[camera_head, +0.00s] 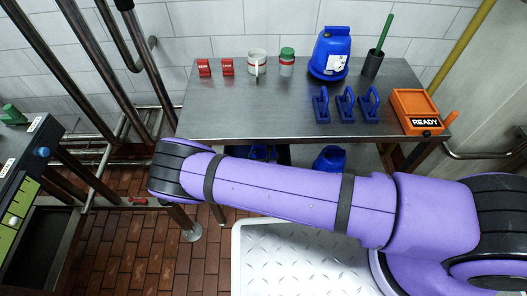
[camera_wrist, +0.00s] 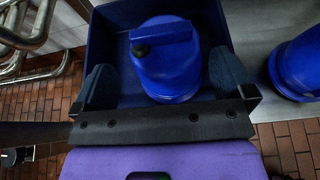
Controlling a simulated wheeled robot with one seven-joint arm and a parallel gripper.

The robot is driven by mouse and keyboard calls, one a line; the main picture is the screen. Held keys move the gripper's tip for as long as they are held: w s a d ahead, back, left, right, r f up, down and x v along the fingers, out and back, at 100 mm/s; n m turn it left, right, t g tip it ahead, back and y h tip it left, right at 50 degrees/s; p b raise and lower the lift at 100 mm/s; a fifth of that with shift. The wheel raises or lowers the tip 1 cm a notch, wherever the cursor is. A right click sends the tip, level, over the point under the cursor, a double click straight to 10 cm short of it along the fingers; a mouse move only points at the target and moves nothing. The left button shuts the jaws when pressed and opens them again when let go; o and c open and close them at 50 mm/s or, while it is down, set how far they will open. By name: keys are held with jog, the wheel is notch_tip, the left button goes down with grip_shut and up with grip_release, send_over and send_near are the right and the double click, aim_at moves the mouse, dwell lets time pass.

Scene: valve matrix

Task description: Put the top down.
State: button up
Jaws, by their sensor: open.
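My gripper (camera_wrist: 164,70) is open in the wrist view, with one dark finger at each side of a blue jug (camera_wrist: 170,75). The jug has a thick blue handle on top and a dark cap at its left end. It stands in or in front of a dark blue bin (camera_wrist: 105,35). I cannot tell whether the fingers touch the jug. In the head view my gripper is hidden behind the purple arm. I cannot make out a separate loose top in either view.
A steel table (camera_head: 200,115) holds red boxes, a mug, a green-lidded jar, a blue jug (camera_head: 329,52), blue clamp-like pieces (camera_head: 345,105) and an orange READY box (camera_head: 415,110). Another blue jug (camera_wrist: 300,65) stands at right in the wrist view. Pipes (camera_head: 90,50) stand at left.

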jog(key=v, duration=0.5)
jog(key=shift+s, duration=0.2)
dwell(0.4)
